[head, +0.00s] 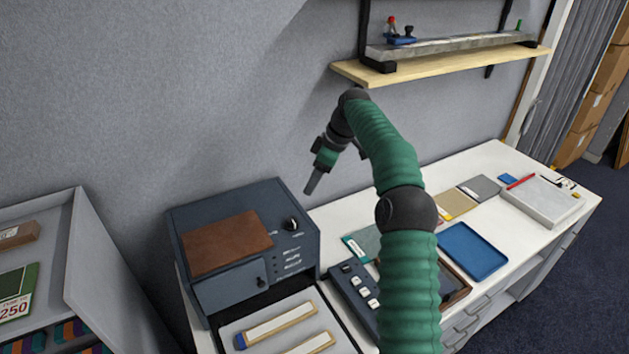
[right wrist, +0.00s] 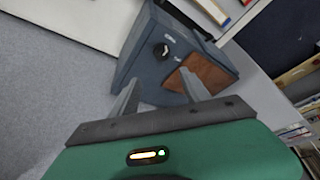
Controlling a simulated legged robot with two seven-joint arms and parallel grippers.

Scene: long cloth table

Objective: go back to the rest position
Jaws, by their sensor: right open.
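My right arm, green with dark joints, rises from the bottom of the head view and bends over to the left. My right gripper (head: 312,184) hangs above the back of the table, just right of the dark blue box (head: 190,290) and near the wall. In the right wrist view its two grey fingers (right wrist: 160,92) are apart with nothing between them. The same box (right wrist: 150,60), with its black knob and brown panel, lies beyond the fingertips. My left gripper is not in view.
The white table (head: 480,165) carries a blue tray (head: 472,251), a panel with white switches (head: 350,290) and a grey case (head: 540,202). A wooden wall shelf (head: 450,65) is behind my raised arm. A grey bin (head: 105,260) stands left.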

